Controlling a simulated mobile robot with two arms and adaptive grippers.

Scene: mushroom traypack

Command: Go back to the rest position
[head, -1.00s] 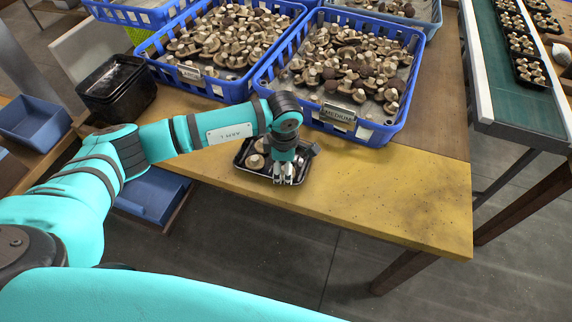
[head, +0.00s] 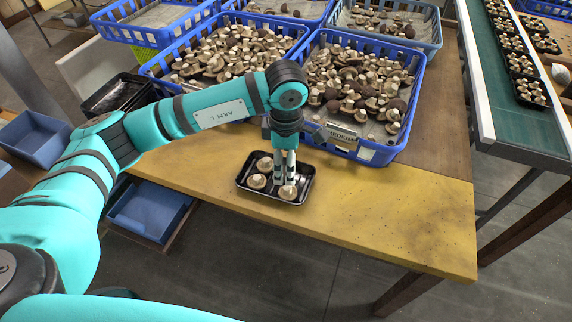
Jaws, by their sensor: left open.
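My left gripper (head: 286,178) points down over the small black tray (head: 245,187) on the yellow-topped table (head: 390,205). Its fingers are open, with their tips at a mushroom (head: 288,192) in the tray's right part; whether they touch it I cannot tell. Two more mushrooms show in the tray, one at the back (head: 265,164) and one at the left (head: 256,182). The fingers hide part of the tray. My right gripper is not in view.
Blue crates of mushrooms, one labelled MEDIUM (head: 352,150) and another to its left (head: 170,92), stand behind the tray. Stacked black trays (head: 118,95) stand at the left. A green conveyor (head: 505,85) with filled trays runs at the right. The table's front right is clear.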

